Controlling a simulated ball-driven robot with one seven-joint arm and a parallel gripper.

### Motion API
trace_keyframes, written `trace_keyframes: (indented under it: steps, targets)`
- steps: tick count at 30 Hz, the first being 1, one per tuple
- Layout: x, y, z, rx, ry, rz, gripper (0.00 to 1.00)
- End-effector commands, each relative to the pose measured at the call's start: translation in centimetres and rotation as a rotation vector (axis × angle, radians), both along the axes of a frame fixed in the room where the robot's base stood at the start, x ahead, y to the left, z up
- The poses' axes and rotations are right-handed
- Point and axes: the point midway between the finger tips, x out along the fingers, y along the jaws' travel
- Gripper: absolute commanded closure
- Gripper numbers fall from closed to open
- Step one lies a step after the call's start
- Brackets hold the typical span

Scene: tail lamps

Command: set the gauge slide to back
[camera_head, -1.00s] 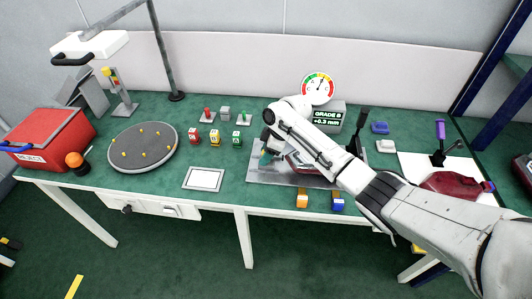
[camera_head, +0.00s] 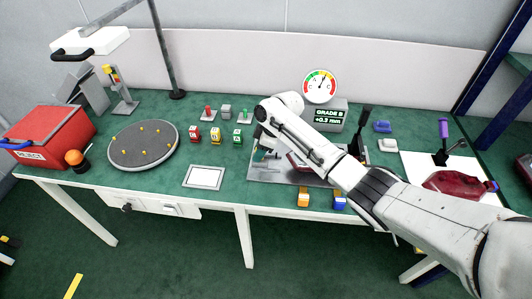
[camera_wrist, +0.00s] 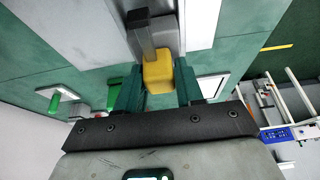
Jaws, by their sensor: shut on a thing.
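A yellow knob (camera_wrist: 158,74) on a grey metal stem, seemingly the gauge slide's handle, sits between the teal fingers of my gripper (camera_wrist: 158,84) in the wrist view. The fingers are shut on it. In the head view my gripper (camera_head: 261,154) is over the left part of the grey metal gauge plate (camera_head: 272,178), and my arm hides the knob and most of the slide. A red tail lamp lies on the plate, partly behind my arm. The round dial (camera_head: 319,85) stands behind, above a display (camera_head: 326,116) reading "GRADE B +0.3 mm".
Several numbered blocks (camera_head: 216,135) and a white-framed pad (camera_head: 204,177) are left of the plate. A round grey tray (camera_head: 144,145) is farther left.

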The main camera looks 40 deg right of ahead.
Motion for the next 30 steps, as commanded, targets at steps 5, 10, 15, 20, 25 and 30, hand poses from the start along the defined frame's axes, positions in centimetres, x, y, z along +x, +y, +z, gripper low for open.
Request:
trace_keyframes:
  steps: [5,10,15,20,25,30]
  targets:
    - [0.7,0.5,0.0,-0.001,-0.002,0.001,1.0]
    - [0.7,0.6,0.1,0.0,-0.005,0.001,1.0]
    - [0.7,0.5,0.1,0.0,-0.005,0.001,0.51]
    - [0.7,0.5,0.0,-0.001,-0.003,0.001,0.43]
    - [0.6,0.5,0.1,0.0,-0.002,0.001,0.43]
    - [0.2,0.1,1.4,0.001,-0.005,0.0,0.43]
